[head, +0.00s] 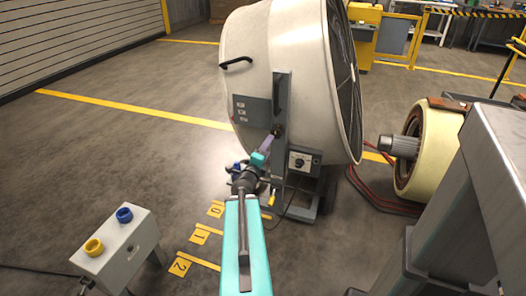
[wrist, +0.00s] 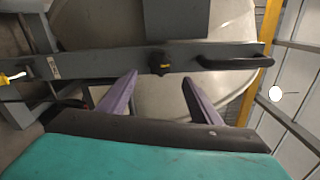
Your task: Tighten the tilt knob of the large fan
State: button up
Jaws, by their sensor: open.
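The large fan (head: 250,95) is a big off-white drum on a grey stand with an upright bracket (head: 283,90). Its tilt knob (head: 277,130) is small and dark, on the side of that bracket. In the wrist view the knob (wrist: 160,64) is black with a small yellow mark, near the middle of the grey bar. My gripper (head: 269,142) is open and points at the knob. In the wrist view its purple fingers (wrist: 160,77) are spread wide, with their tips just below the knob and nothing between them. The remaining distance is hard to tell.
A control box with a dial (head: 300,162) is on the stand, right of my gripper. A box with blue and yellow buttons (head: 117,245) stands at the front left. A cream rotor drum (head: 412,160) and red cables are at right. The left floor is clear.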

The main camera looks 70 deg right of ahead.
jog(key=shift+a+r+p, duration=0.2)
jog(key=shift+a+p, duration=0.6)
jog(key=shift+p, duration=1.55)
jog(key=shift+a+f+p, duration=0.1)
jog(key=shift+a+p, duration=1.3)
jog(key=shift+p, duration=0.15)
